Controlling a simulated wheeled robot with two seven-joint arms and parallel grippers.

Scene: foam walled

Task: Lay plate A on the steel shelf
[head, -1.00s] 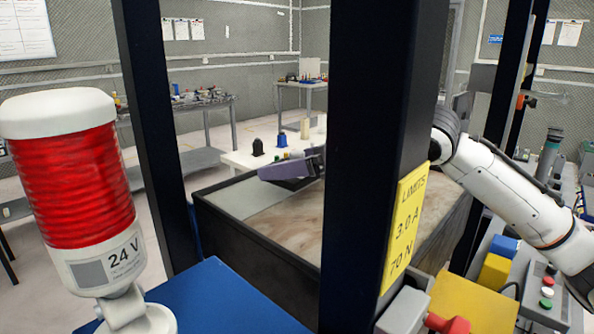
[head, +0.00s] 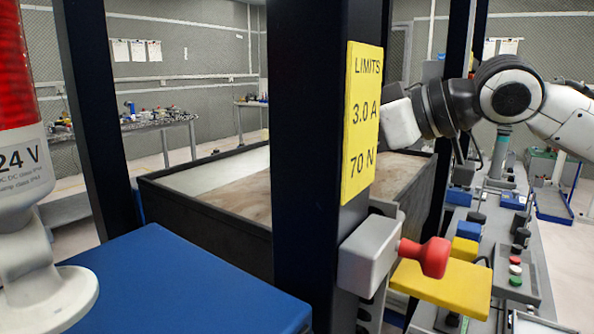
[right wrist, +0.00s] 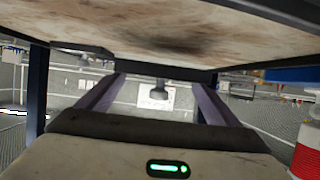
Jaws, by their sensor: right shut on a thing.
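My right gripper (right wrist: 158,90) shows in the right wrist view as two purple-grey fingers, one on each side, below a brown stained surface. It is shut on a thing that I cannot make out. In the head view the white and black right wrist reaches in behind the dark post, which hides the fingers. I cannot pick out plate A with certainty. A smooth pale grey surface (head: 235,168) lies at the back left of the dark-walled bench; I cannot tell whether it is the steel shelf. My left gripper is not in view.
A dark post (head: 309,160) with a yellow limits sign (head: 361,125) stands in front of the bench (head: 225,222). A red knob (head: 427,257) juts from a grey box. A blue surface (head: 170,285) and a red-and-white beacon (head: 28,190) fill the near left.

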